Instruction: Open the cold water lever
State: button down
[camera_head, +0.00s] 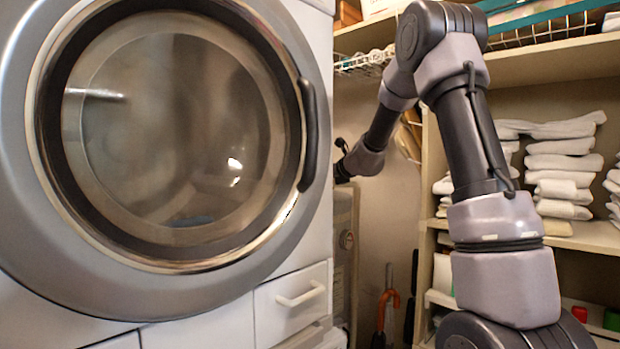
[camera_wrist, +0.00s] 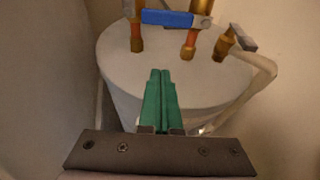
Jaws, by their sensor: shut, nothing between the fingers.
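In the wrist view, a blue lever (camera_wrist: 167,18) lies roughly level across the top of the picture, between two copper-coloured pipes. I take it to be the cold water lever. Its left end is near the left pipe (camera_wrist: 137,40) and its right end near the right pipe (camera_wrist: 190,42). My gripper (camera_wrist: 160,73) has green fingers pressed together and empty. The fingertips point toward the lever and appear apart from it, below it in the picture. In the head view my gripper is hidden behind the washing machine's edge.
The pipes rise from a pale round tank (camera_wrist: 110,52). A brass fitting with a grey handle (camera_wrist: 237,38) and a bent pale pipe (camera_wrist: 258,80) stand at right. In the head view, a washing machine (camera_head: 25,225) fills the left and towel shelves (camera_head: 585,238) the right, with a narrow gap between.

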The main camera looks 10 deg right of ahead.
jog(key=x, duration=1)
jog(key=shift+f, duration=0.1)
jog(key=r, duration=0.3)
jog(key=shift+s+d+r, duration=0.1)
jog(key=shift+s, duration=0.25)
jog(key=shift+w+r, duration=0.1)
jog(key=shift+r, duration=0.45)
